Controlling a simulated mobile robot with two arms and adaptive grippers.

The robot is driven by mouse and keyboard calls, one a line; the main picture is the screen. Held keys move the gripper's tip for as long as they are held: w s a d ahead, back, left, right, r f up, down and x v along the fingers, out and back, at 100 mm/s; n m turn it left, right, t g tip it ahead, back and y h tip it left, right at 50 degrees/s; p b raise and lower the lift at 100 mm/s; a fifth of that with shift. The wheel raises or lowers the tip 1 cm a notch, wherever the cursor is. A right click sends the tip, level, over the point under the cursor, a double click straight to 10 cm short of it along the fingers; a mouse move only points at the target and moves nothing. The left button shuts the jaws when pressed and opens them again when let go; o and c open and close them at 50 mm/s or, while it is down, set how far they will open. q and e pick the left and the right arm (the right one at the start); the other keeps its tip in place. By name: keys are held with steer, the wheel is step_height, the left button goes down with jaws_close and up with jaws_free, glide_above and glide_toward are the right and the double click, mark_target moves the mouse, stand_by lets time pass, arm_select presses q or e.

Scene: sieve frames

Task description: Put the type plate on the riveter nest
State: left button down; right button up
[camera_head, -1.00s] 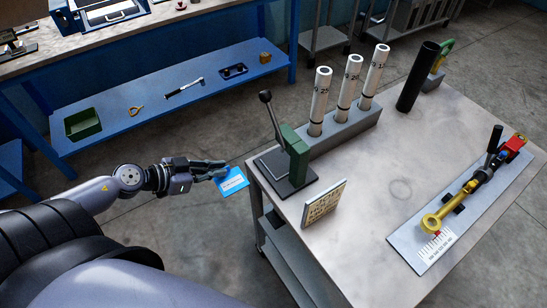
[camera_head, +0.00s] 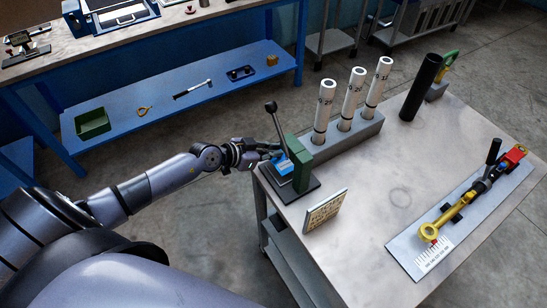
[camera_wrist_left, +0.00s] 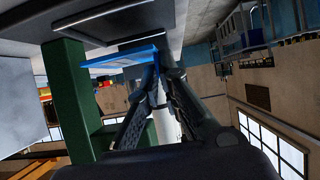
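The blue type plate (camera_head: 283,167) is at the riveter, over the left part of its dark base (camera_head: 302,194). My left gripper (camera_head: 273,156) reaches in from the left and is shut on the plate's edge. In the left wrist view the plate (camera_wrist_left: 118,59) extends left from my fingertips (camera_wrist_left: 160,68), close to the green riveter column (camera_wrist_left: 68,100). The riveter (camera_head: 299,160) has a black lever tilted up and left. The nest is mostly hidden by plate and gripper, and I cannot tell whether the plate touches it. My right gripper is not in view.
A grey block with white tubes (camera_head: 351,100) stands behind the riveter, and a beige panel (camera_head: 324,209) in front. A black cylinder (camera_head: 421,87) stands at the back. A tool board (camera_head: 410,250) lies right. The table's middle is clear.

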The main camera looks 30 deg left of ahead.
mark_target(273, 159)
arm_select(q)
steer(key=shift+f+b, duration=0.6)
steer(key=shift+f, duration=1.05)
steer(key=c, duration=1.8)
jaws_free()
steer(key=shift+s+f, duration=0.1)
steer(key=shift+f, duration=0.05)
steer(key=shift+r, duration=0.2)
steer(key=v, duration=1.2)
steer(key=shift+p, duration=0.4)
